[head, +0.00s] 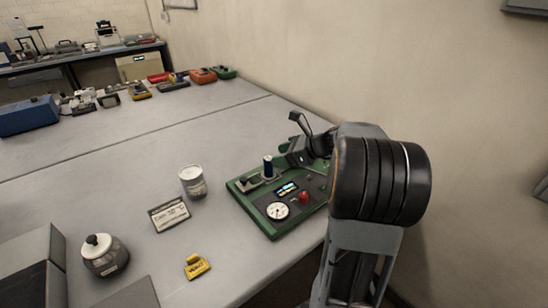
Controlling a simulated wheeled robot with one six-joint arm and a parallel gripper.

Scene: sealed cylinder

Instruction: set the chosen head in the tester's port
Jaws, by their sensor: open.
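The tester (284,231) is a green-based unit with a dark panel, a round white dial, a red knob and a small lit display. My gripper (291,134) is open, behind and above the tester's back right, apart from the blue cylinder. I see nothing between its fingers. My arm hides the tester's right side.
Several coloured devices line the back edge. A wall runs close on the right. The middle table is clear.

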